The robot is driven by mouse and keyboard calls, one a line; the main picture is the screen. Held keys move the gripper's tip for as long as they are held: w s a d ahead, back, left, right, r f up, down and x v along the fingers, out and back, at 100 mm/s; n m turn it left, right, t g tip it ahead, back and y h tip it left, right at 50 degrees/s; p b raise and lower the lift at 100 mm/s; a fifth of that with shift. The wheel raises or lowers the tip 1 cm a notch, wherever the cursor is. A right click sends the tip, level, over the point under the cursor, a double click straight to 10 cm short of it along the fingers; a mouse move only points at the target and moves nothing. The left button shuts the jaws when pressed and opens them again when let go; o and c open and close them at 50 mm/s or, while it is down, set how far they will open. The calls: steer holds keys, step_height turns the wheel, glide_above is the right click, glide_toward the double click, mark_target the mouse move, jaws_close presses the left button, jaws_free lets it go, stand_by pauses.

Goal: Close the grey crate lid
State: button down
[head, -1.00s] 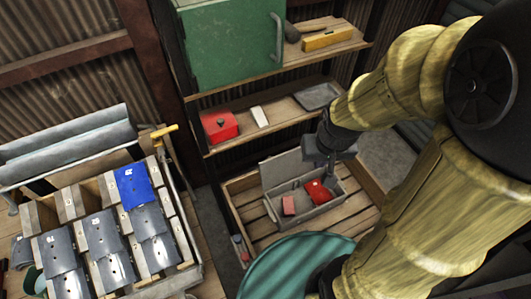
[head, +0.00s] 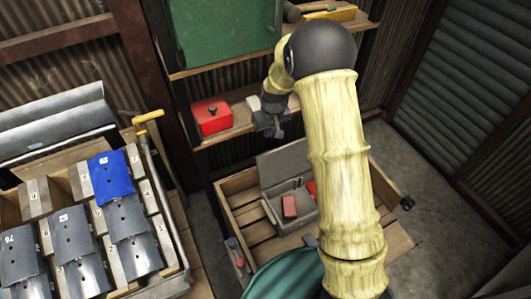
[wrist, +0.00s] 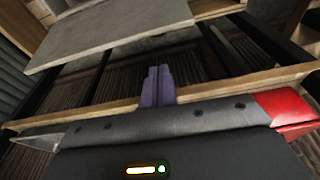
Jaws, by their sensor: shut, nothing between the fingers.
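The grey crate (head: 272,211) sits low inside a wooden bin in the head view. Its lid (head: 283,168) stands raised along the crate's far side. A red block (head: 289,206) lies in the crate, with another red thing (head: 311,188) partly hidden behind my arm. My gripper (head: 271,130) is beyond and above the lid, in front of the shelf edge, apart from the lid. In the wrist view its purple fingers (wrist: 157,85) are together and empty. A flat grey panel (wrist: 115,28) beyond them may be the lid; I cannot be sure.
A red box (head: 211,118) stands on the shelf (head: 232,126) close left of my gripper. The wooden bin (head: 384,190) surrounds the crate. A teal round thing (head: 285,274) is in front. A rack of grey and blue plates (head: 150,205) fills the left.

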steer(key=shift+w+a+f, duration=0.1)
steer(key=shift+f, duration=0.1)
steer(key=p+x, duration=0.2)
steer(key=x, duration=0.7)
steer(key=shift+f, duration=0.4)
steer(key=shift+w, duration=0.1)
steer(key=shift+w, duration=0.1)
